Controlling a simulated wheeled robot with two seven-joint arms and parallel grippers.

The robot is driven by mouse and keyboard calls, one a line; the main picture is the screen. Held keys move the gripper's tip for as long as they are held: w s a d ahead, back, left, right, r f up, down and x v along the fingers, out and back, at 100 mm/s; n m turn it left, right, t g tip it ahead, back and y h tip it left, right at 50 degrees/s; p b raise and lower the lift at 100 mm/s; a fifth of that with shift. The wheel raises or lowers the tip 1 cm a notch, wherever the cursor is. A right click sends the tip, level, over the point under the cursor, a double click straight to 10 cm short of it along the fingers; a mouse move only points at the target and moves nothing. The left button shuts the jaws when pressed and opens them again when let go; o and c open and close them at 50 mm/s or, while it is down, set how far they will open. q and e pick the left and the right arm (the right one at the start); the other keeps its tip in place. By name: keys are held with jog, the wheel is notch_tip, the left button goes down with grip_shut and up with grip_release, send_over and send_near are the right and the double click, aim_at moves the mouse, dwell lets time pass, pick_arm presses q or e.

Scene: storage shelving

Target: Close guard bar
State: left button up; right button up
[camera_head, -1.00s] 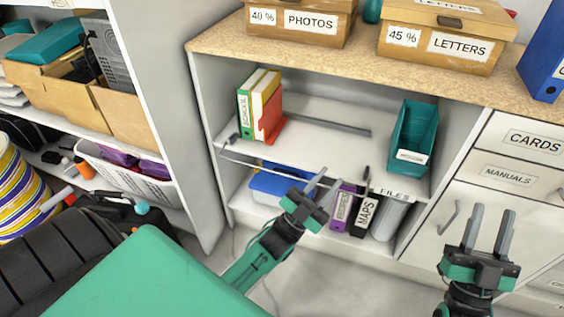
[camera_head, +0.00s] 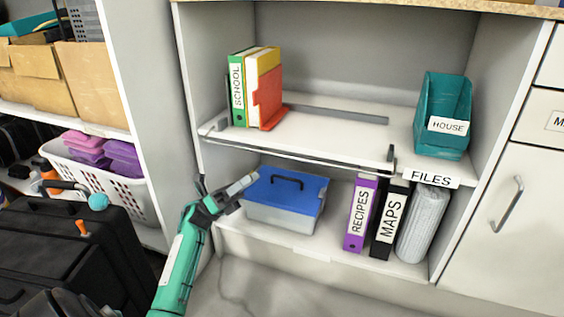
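The guard bar (camera_head: 290,156) is a thin metal rail along the front edge of the middle shelf, at or just below shelf level. It runs from a bracket at the left side (camera_head: 212,126) to a dark upright end piece (camera_head: 391,157) near the FILES label. My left gripper (camera_head: 226,184) is below and in front of the bar's left part, beside the blue-lidded box. Its fingers look spread and hold nothing visible; I see no contact with the bar. My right gripper is out of view.
On the middle shelf (camera_head: 330,131) stand upright folders (camera_head: 266,90) and a teal HOUSE holder (camera_head: 441,115). Below are a blue-lidded box (camera_head: 285,194), binders (camera_head: 360,215) and a grey roll (camera_head: 423,224). A shelf divider (camera_head: 150,70) and white basket (camera_head: 90,175) are at left.

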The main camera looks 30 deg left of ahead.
aim_at(282, 156)
pick_arm(q)
jog(key=b+x, duration=0.3)
jog(key=x, duration=0.8)
jog(key=shift+w+d+r+b, duration=0.1)
jog(key=shift+d+r+b, duration=0.15)
jog(key=shift+b, duration=0.1)
jog(key=shift+c, duration=0.2)
grip_shut()
